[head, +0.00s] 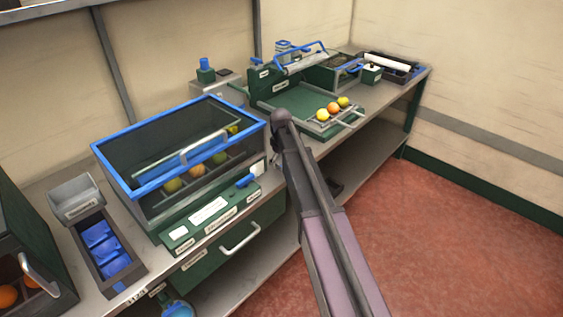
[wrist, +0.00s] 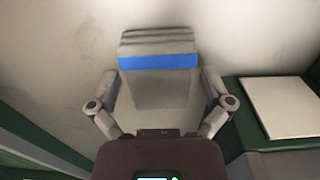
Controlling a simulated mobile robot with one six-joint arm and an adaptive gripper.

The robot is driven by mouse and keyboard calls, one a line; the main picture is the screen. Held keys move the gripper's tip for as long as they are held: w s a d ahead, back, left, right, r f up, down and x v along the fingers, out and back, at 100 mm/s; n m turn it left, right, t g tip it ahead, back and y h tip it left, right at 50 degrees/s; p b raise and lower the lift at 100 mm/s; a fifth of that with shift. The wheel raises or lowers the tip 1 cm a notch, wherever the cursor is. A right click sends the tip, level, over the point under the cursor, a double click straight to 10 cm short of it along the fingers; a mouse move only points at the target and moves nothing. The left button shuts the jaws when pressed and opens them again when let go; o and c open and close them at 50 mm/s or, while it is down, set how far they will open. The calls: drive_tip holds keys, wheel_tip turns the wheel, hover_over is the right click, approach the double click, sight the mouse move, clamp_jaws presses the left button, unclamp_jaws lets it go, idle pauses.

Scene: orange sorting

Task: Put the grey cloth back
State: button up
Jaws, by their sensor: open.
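In the wrist view, my gripper (wrist: 160,84) is open, its two fingers spread wide. A grey, flat piece with a blue band (wrist: 157,63) and fold-like ridges at its top shows between and beyond the fingers; it looks like the grey cloth. It is in line with the gap; I cannot tell whether the fingers touch it. In the head view my arm reaches over the bench front, and its far end and the gripper are hidden. I cannot make out the grey cloth there.
The bench (head: 75,298) holds a blue-rimmed clear box (head: 125,187), a green tray (head: 290,100) with fruit, a grey bin (head: 75,197) and a dark tray (head: 125,268) with blue pieces. A pale flat panel (wrist: 282,107) lies right in the wrist view. Red floor (head: 460,230) is open.

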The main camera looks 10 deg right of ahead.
sight(281, 161)
drive_tip(key=shift+r, duration=0.15)
wheel_tip(281, 161, up, 12)
drive_tip(key=p, duration=1.2)
idle(0.9)
drive_tip(key=s+m, duration=0.7)
drive_tip(key=s, duration=2.2)
drive_tip(key=shift+d, duration=0.15)
